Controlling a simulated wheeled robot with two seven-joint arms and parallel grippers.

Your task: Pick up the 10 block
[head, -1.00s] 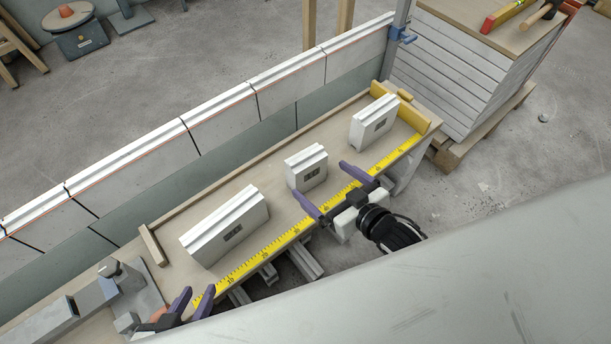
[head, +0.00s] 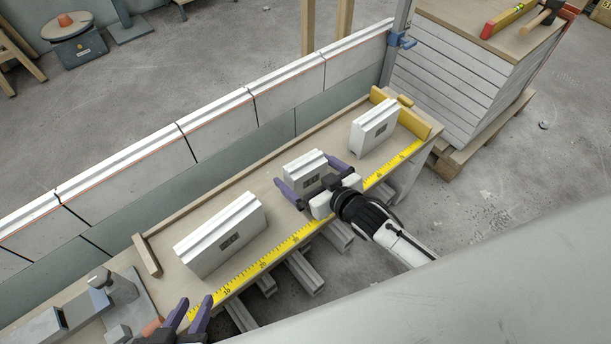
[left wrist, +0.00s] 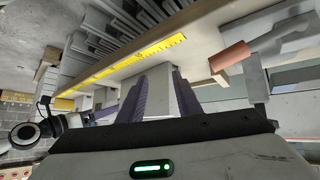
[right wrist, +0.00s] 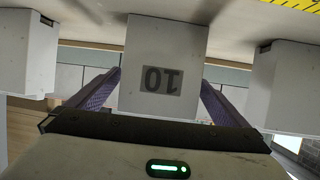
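The 10 block (head: 303,168) is a small pale grey block, the middle one of three on the bench. In the right wrist view the 10 block (right wrist: 163,60) shows its dark label upside down. My right gripper (head: 306,176) is open around it, one finger on each side; the fingers (right wrist: 161,88) sit close to its sides, and I cannot tell whether they touch. My left gripper (head: 190,316) is open and empty at the bench's near left edge; its fingers also show in the left wrist view (left wrist: 160,92).
A longer block (head: 222,238) stands to the left and another block (head: 374,127) to the right. A yellow tape measure (head: 262,264) runs along the front edge. A yellow stop (head: 412,120) closes the right end. A low panel wall (head: 220,125) runs behind the bench.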

